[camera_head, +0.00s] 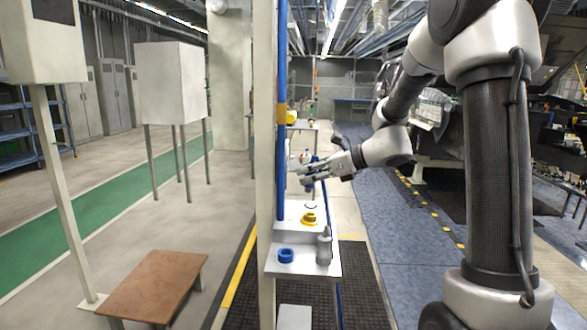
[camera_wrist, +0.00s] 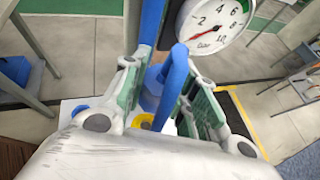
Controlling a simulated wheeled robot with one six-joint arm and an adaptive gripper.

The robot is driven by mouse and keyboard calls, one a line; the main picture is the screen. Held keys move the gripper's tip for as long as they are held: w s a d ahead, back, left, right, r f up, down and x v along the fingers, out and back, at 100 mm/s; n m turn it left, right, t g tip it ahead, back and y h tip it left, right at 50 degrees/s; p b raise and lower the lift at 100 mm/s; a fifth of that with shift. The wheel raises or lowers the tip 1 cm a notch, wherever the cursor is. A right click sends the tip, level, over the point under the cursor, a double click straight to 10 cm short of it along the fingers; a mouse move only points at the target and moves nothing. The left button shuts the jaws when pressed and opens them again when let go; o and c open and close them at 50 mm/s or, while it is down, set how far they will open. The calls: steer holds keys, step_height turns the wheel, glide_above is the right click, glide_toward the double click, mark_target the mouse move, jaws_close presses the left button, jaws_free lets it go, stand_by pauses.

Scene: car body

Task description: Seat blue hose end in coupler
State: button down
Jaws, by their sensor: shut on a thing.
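My gripper (camera_head: 303,172) is above the small white table, beside the post. In the wrist view its green-padded fingers (camera_wrist: 166,78) are shut on the blue hose (camera_wrist: 173,88), which stands between them. Some blue of the hose also shows under the fingers in the head view (camera_head: 310,186). A yellow fitting (camera_head: 309,218) sits on the raised back part of the table below the gripper; yellow also shows beneath the hose in the wrist view (camera_wrist: 145,122). I cannot tell which fitting is the coupler. The hose's lower end is hidden.
A grey bottle (camera_head: 324,246) stands at the right of the white table (camera_head: 300,267). A pale post (camera_head: 265,120) with a blue vertical pipe (camera_head: 282,100) rises close to the gripper's left. A round gauge (camera_wrist: 214,22) is near the fingers. A brown low table (camera_head: 155,285) stands left.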

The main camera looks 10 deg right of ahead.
steer(key=shift+w+d+f+h, duration=0.15)
steer(key=shift+d+h, duration=0.1)
steer(key=shift+h, duration=0.35)
steer(key=shift+f, duration=2.9)
steer(key=shift+d+f, duration=0.1)
steer(key=shift+f, duration=1.5)
steer(key=c, duration=1)
jaws_free()
steer(key=shift+c, duration=0.2)
steer(key=v, duration=1.2)
